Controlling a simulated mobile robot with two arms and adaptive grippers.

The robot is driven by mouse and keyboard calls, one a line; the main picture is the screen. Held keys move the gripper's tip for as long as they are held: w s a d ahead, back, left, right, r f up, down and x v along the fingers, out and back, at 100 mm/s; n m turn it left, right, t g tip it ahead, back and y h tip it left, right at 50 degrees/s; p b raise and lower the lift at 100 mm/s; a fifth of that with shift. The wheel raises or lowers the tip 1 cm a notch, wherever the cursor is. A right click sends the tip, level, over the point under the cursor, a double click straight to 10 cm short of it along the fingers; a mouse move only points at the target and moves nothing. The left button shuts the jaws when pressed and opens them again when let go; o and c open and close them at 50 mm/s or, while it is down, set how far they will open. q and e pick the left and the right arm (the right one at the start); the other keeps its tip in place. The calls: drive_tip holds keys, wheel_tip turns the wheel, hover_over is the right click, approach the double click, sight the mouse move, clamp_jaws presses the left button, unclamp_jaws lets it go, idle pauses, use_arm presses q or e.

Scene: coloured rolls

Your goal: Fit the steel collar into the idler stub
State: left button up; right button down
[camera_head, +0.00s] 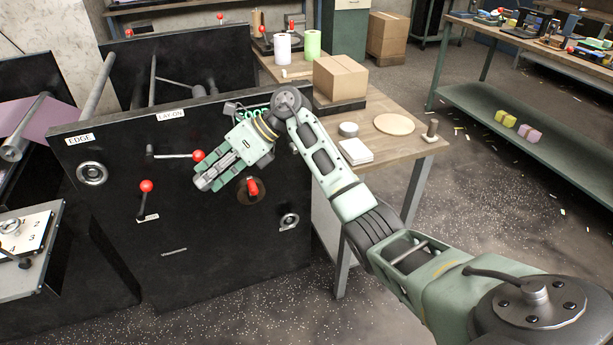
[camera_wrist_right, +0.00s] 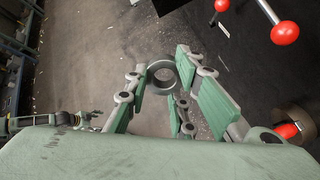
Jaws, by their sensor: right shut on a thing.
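My right gripper (camera_head: 205,182) hangs in front of the black panel, pointing left and down. In the right wrist view its fingers (camera_wrist_right: 165,95) are closed around a grey steel collar (camera_wrist_right: 153,68), a short ring with an open bore. No part is labelled as the idler stub. Round metal fittings sit on the panel, one under the EDGE label (camera_head: 92,173) and one at the lower right (camera_head: 289,221); I cannot tell which is the stub. A small green and dark arm part (camera_wrist_right: 88,117), apparently my left gripper, shows in the wrist view.
Red-knobbed levers (camera_head: 198,156) (camera_head: 147,186) and a red handle (camera_head: 253,187) stick out close to my right gripper. Speckled floor is open to the right.

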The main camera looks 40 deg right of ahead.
drive_tip(key=w+d+f+m+t+h+b, duration=0.2)
drive_tip(key=d+m+t, duration=0.3)
drive_tip(key=d, duration=0.1)
drive_tip(key=w+d+f+m+t+h+b, duration=0.1)
drive_tip(key=w+d+m+t+h+b, duration=0.15)
drive_tip(key=d+m+t, duration=0.3)
use_arm(q)
drive_tip(key=w+b, duration=0.1)
drive_tip(key=w+f, duration=0.1)
drive_tip(key=w, duration=0.1)
drive_tip(key=w+d+b, duration=0.1)
drive_tip(key=w, duration=0.1)
drive_tip(key=shift+w+f+b, duration=0.15)
drive_tip(key=shift+f+b, duration=0.15)
use_arm(e)
drive_tip(key=s+d+f+m+t+h, duration=0.1)
drive_tip(key=d+f+m+h, duration=0.2)
drive_tip(key=d+f+h, duration=0.2)
drive_tip(key=s+d+f+m+t+h, duration=0.1)
drive_tip(key=d+f+m+t+h, duration=0.1)
drive_tip(key=d, duration=0.9)
wheel_tip(320, 180, down, 4)
drive_tip(key=m+h, duration=0.1)
drive_tip(key=h, duration=0.1)
drive_tip(key=shift+d+r+h, duration=0.2)
drive_tip(key=shift+d+h, duration=0.15)
